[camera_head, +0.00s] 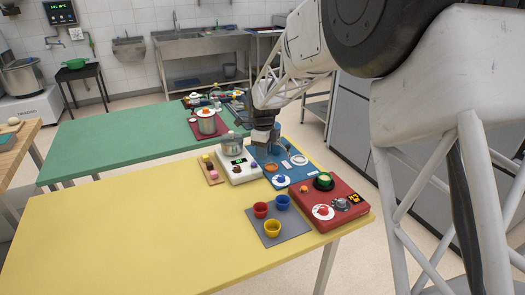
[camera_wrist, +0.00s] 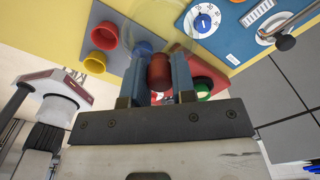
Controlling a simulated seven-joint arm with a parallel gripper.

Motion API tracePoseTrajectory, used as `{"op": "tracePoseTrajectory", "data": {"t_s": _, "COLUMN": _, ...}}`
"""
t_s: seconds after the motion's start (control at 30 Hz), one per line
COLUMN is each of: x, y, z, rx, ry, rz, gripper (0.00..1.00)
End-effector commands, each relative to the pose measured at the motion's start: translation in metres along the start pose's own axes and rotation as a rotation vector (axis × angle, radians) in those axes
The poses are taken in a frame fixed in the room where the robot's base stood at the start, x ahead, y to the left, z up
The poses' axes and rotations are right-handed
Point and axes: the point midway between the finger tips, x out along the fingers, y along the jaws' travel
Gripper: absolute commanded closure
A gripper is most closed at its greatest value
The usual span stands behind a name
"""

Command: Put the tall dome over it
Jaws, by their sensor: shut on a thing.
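My gripper (camera_head: 262,138) is above the blue panel's far left side in the head view. In the wrist view its two blue fingers (camera_wrist: 157,75) are shut on a dark red knob (camera_wrist: 159,68). A faint clear curved outline beyond the fingers looks like the tall dome (camera_wrist: 180,38). The dome is hard to make out in the head view. Which thing "it" means cannot be told. A clear-looking grey vessel (camera_head: 233,144) stands on the white device (camera_head: 241,176), left of my gripper.
The blue panel (camera_head: 263,171) bears a dial and rings. A grey mat (camera_head: 254,216) holds red, blue and yellow cups. A pot (camera_head: 206,122) stands behind on the green table. The yellow table's left is clear.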

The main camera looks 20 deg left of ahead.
Motion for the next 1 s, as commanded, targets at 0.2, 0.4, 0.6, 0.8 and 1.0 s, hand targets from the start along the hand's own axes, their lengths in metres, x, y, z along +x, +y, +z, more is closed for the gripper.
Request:
{"op": "tracePoseTrajectory", "data": {"t_s": 0.2, "x": -0.002, "y": -0.010, "z": -0.021, "rx": 0.002, "ry": 0.000, "rz": 0.000, "gripper": 0.94}}
{"op": "tracePoseTrajectory", "data": {"t_s": 0.4, "x": -0.007, "y": -0.027, "z": -0.061, "rx": 0.005, "ry": 0.000, "rz": -0.001, "gripper": 0.94}}
{"op": "tracePoseTrajectory", "data": {"t_s": 0.6, "x": -0.013, "y": -0.046, "z": -0.116, "rx": 0.005, "ry": -0.001, "rz": -0.001, "gripper": 0.94}}
{"op": "tracePoseTrajectory", "data": {"t_s": 0.8, "x": -0.018, "y": -0.061, "z": -0.168, "rx": 0.004, "ry": 0.000, "rz": -0.001, "gripper": 0.94}}
{"op": "tracePoseTrajectory", "data": {"t_s": 1.0, "x": -0.021, "y": -0.068, "z": -0.203, "rx": 0.002, "ry": 0.000, "rz": -0.001, "gripper": 0.94}}
